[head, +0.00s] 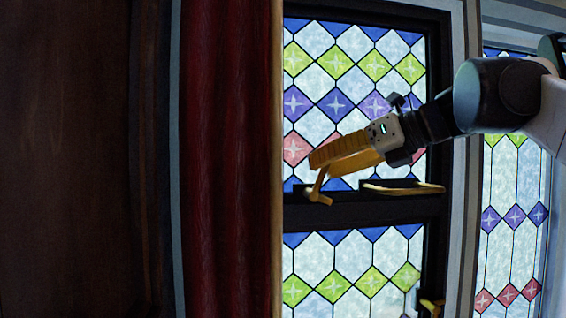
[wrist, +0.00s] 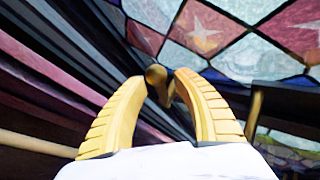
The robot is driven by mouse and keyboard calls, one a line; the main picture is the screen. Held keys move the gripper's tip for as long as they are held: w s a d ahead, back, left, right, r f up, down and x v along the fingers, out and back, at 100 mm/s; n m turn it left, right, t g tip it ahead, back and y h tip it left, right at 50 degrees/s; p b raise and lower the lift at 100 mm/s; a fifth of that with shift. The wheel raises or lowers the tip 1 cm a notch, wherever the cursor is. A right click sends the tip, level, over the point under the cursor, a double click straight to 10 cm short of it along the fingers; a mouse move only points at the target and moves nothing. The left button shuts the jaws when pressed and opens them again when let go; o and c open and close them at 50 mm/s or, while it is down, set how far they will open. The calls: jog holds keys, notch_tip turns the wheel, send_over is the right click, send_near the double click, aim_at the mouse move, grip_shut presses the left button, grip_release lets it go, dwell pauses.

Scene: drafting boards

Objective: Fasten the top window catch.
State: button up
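A brass catch (head: 319,192) with a short lever sits at the left end of the dark window crossbar in the head view. Its rounded knob (wrist: 156,75) shows just beyond my fingertips in the wrist view. My gripper (head: 322,170), with yellow ribbed fingers, reaches in from the right and overlaps the catch's upper part. In the wrist view my gripper (wrist: 168,80) is open, with a gap between the tips in line with the knob. I cannot tell whether a finger touches it. The catch's mounting is partly hidden.
A long brass handle (head: 402,188) lies along the crossbar (head: 370,211), right of the catch. Another brass fitting (head: 431,306) is cut off at the bottom edge. A red curtain (head: 228,150) with a pale edge hangs close left. Stained glass (head: 345,265) lies behind.

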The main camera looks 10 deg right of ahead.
grip_shut()
jog(key=y+b, duration=0.1)
jog(key=d+f+m+t+y+b, duration=0.1)
jog(key=shift+d+m+b, duration=0.2)
jog(key=shift+m+b, duration=0.1)
dwell(0.3)
grip_release()
jog(key=shift+w, duration=0.1)
